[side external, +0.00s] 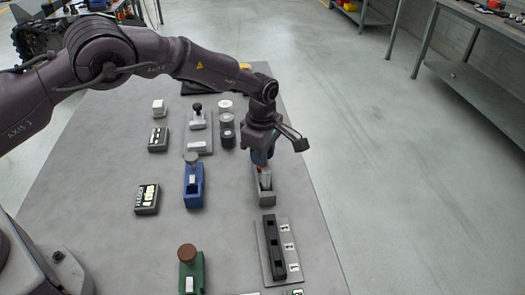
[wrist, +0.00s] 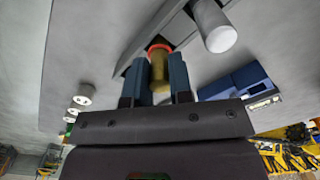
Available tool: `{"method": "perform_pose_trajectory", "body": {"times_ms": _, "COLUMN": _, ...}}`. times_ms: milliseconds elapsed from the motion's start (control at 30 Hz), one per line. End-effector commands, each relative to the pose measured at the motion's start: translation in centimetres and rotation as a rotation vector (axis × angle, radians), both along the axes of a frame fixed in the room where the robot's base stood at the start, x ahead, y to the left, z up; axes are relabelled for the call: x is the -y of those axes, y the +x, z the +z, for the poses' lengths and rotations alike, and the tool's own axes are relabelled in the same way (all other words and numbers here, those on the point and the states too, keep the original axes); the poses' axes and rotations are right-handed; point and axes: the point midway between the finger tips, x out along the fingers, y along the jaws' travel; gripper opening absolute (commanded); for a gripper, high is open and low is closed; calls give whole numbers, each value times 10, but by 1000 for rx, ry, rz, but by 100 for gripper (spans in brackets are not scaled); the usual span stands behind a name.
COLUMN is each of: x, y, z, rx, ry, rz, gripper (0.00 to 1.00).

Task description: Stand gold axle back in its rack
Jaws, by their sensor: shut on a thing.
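My gripper (side external: 262,160) points down over a grey carrier (side external: 267,198) on the right side of the table. In the wrist view my gripper (wrist: 161,66) has its two blue fingers shut on the gold axle (wrist: 159,76), which has an orange-red ring at its far end. In the side view the axle is mostly hidden by the fingers. A pale grey cylinder (side external: 265,181) shows at the grey carrier, and a pale cylinder also shows in the wrist view (wrist: 214,30). I cannot tell which holder is the gold axle's rack, or whether the axle touches the carrier.
A black slotted block (side external: 280,250) lies on a grey plate with white labels in front. A blue carrier (side external: 193,188) and a green carrier (side external: 191,272) stand to the left. Grey and black round pieces (side external: 227,122) stand behind. Bare table lies between the rows.

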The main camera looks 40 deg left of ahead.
Motion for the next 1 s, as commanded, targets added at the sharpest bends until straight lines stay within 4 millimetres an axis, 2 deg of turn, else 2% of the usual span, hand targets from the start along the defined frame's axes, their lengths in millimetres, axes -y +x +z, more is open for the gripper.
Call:
{"method": "perform_pose_trajectory", "body": {"times_ms": 300, "x": 0, "y": 0, "z": 0, "rx": 2, "ry": -1, "rz": 0, "gripper": 0}}
{"method": "perform_pose_trajectory", "body": {"times_ms": 333, "x": 0, "y": 0, "z": 0, "rx": 2, "ry": -1, "rz": 0, "gripper": 27}}
{"method": "perform_pose_trajectory", "body": {"times_ms": 433, "x": 0, "y": 0, "z": 0, "rx": 1, "ry": -1, "rz": 0, "gripper": 50}}
{"method": "perform_pose_trajectory", "body": {"times_ms": 633, "x": 0, "y": 0, "z": 0, "rx": 1, "ry": -1, "rz": 0, "gripper": 50}}
{"method": "perform_pose_trajectory", "body": {"times_ms": 733, "x": 0, "y": 0, "z": 0, "rx": 0, "ry": 0, "rz": 0, "gripper": 73}}
{"method": "perform_pose_trajectory", "body": {"times_ms": 767, "x": 0, "y": 0, "z": 0, "rx": 0, "ry": 0, "rz": 0, "gripper": 76}}
{"method": "perform_pose_trajectory", "body": {"times_ms": 1000, "x": 0, "y": 0, "z": 0, "rx": 0, "ry": 0, "rz": 0, "gripper": 76}}
